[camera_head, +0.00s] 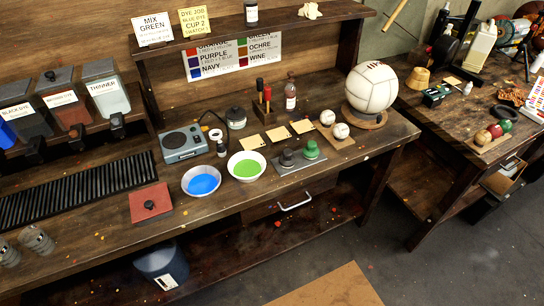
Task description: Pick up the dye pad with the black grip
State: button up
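Two small dye pads stand upright side by side on a flat grey tray (287,171) near the front edge of the workbench. The left one is the dye pad with the black grip (286,157); the right one has a green grip (311,149). Both are seen from above, and their undersides are hidden. A flat red square with a black knob (150,204) lies further left on the bench. My gripper is not in view.
Bowls of blue (203,182) and green (247,166) liquid stand left of the tray. Two small balls (334,125) and a large white ball (371,87) are to the right. Bottles (290,92) stand behind. Open floor (400,265) lies before the bench.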

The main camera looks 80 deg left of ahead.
aim_at(287, 161)
jog(key=u, duration=0.05)
jog(key=k, duration=1.65)
jog(key=u, duration=2.1)
jog(key=i, duration=0.45)
jog(key=u, duration=0.05)
